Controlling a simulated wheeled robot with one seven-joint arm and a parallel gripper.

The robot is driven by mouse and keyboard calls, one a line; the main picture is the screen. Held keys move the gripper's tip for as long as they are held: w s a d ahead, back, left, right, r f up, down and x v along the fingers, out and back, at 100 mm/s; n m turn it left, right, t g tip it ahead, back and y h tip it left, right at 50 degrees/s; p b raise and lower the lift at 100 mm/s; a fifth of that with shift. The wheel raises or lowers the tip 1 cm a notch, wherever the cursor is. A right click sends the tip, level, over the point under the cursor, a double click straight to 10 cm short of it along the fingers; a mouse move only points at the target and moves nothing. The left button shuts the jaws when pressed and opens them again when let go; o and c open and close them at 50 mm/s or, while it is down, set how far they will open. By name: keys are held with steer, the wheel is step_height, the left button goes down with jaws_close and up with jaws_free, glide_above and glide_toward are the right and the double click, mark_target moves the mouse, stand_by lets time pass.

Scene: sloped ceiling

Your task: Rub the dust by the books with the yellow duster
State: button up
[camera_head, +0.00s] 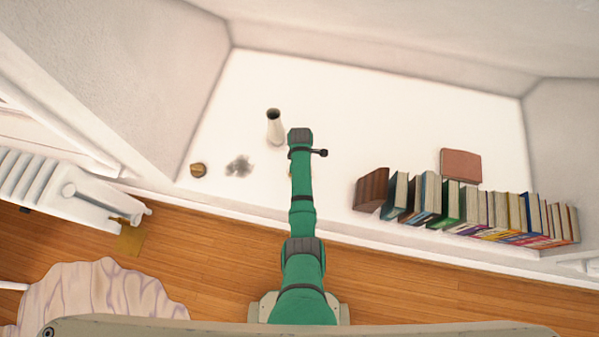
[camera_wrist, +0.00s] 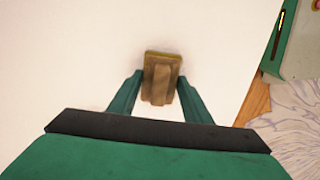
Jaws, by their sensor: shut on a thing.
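The yellow-brown duster (camera_wrist: 164,62), a block with a raised grip, is between the fingers of my gripper (camera_wrist: 160,84) in the wrist view. The gripper is shut on it, over a white surface. In the head view my arm hides the gripper and duster. A row of books (camera_head: 470,208) stands along the front edge of the white ledge at the right, well to the right of my arm. A grey dust patch (camera_head: 239,165) lies on the ledge left of my arm, away from the books. No dust shows clearly beside the books.
A pale vase (camera_head: 274,127) stands close to my arm's left. A small brown round object (camera_head: 198,170) sits left of the dust. A reddish-brown flat object (camera_head: 461,165) lies behind the books. The white ledge (camera_head: 370,120) is clear between vase and books. Walls close its back and sides.

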steer(key=shift+w+d+f, duration=0.1)
steer(key=shift+w+d, duration=0.1)
steer(key=shift+w, duration=0.75)
steer(key=shift+w+d+f, duration=0.1)
steer(key=shift+w+d, duration=0.1)
steer(key=shift+w, duration=0.75)
steer(key=shift+r, duration=0.15)
steer(key=shift+r, duration=0.3)
steer(key=shift+a+r, duration=0.15)
steer(key=shift+r, duration=0.65)
steer(key=shift+d+r, duration=0.2)
steer(key=shift+r, duration=1.2)
steer(key=shift+a+r, duration=0.1)
steer(key=shift+r, duration=0.35)
